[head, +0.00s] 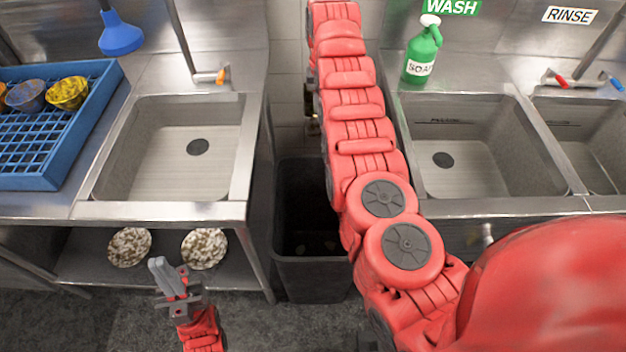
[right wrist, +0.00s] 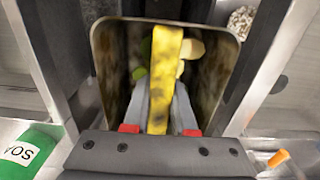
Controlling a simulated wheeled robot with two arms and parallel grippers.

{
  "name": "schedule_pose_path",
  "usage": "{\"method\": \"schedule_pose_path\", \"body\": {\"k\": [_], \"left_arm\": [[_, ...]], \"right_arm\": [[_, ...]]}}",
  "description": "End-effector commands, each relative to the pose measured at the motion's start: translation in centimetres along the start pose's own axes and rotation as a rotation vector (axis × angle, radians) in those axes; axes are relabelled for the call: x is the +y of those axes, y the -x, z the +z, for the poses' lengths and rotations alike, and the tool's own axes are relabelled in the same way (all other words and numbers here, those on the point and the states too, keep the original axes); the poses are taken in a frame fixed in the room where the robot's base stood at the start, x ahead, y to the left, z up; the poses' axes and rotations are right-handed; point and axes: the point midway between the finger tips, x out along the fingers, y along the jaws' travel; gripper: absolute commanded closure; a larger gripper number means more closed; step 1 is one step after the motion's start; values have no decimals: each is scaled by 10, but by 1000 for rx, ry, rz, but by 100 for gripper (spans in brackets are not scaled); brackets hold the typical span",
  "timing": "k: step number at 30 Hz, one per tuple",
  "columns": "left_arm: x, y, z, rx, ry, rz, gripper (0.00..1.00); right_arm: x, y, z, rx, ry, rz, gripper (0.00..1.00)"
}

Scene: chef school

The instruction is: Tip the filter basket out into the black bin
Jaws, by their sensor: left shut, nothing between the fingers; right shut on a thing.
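The black bin (head: 312,280) stands on the floor in the gap between the two sink units. Its rim (right wrist: 94,75) frames the middle of the right wrist view. My right gripper (right wrist: 160,92) is shut on a yellow, dark-blotched piece (right wrist: 158,110), seen as a narrow strip over the bin's opening; I take it for the filter basket. Green and pale yellow pieces (right wrist: 192,50) show behind it; I cannot tell if they lie in the bin or are falling. The right gripper is hidden in the head view. My left gripper (head: 163,275) is shut and empty, low at the left.
A blue rack (head: 40,183) with patterned bowls (head: 67,93) stands on the left counter. Two speckled round items (head: 204,248) are on the shelf below. A green soap bottle (head: 421,58) stands behind the right sink (head: 480,150), close to my right arm. Metal counter edges flank the bin.

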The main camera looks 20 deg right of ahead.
Motion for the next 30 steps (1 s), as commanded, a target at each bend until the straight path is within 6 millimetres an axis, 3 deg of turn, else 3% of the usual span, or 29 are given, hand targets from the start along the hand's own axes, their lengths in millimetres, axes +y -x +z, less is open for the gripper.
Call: {"method": "schedule_pose_path", "body": {"k": [1,8,12,15,21,30], "left_arm": [[1,12,2,0,0,0,100],[2,45,8,0,0,0,100],[4,70,12,0,0,0,100],[4,82,14,0,0,0,100],[5,94,16,0,0,0,100],[5,95,16,0,0,0,100]], "right_arm": [[7,-20,-2,2,-29,1,100],[12,-102,5,-3,-179,-5,100],[6,-160,22,-6,-308,-10,100],[-2,-185,33,-3,-395,-10,100],[-13,-202,46,1,-508,-7,100],[-19,-203,46,65,-525,-25,100]]}}
